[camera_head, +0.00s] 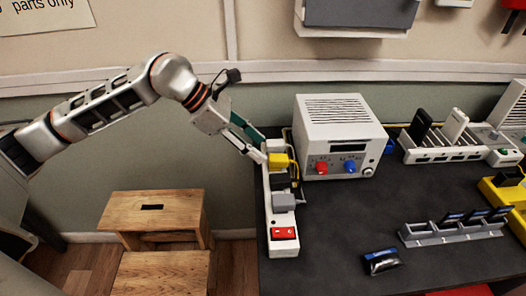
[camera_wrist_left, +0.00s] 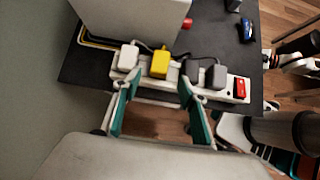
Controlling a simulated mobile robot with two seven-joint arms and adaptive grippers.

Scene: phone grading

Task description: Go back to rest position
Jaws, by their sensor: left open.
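My left gripper (camera_head: 258,150) reaches in from the left to the far end of the white power strip (camera_head: 283,248). In the left wrist view, its green-padded fingers (camera_wrist_left: 157,86) are apart, with nothing held between them. Their tips are close to the strip (camera_wrist_left: 229,90), near the white plug (camera_wrist_left: 128,58) and yellow plug (camera_wrist_left: 160,64); I cannot tell if they touch. A black plug, a grey plug (camera_head: 284,202) and a red switch (camera_head: 284,233) are also on the strip. My right gripper is not seen.
A white power supply box (camera_head: 335,115) stands right of the strip. A rack with upright phones (camera_head: 445,156), a grey slotted holder (camera_head: 450,233) and a small dark item (camera_head: 380,262) are on the dark table (camera_head: 330,225). A wooden stool (camera_head: 155,215) stands left.

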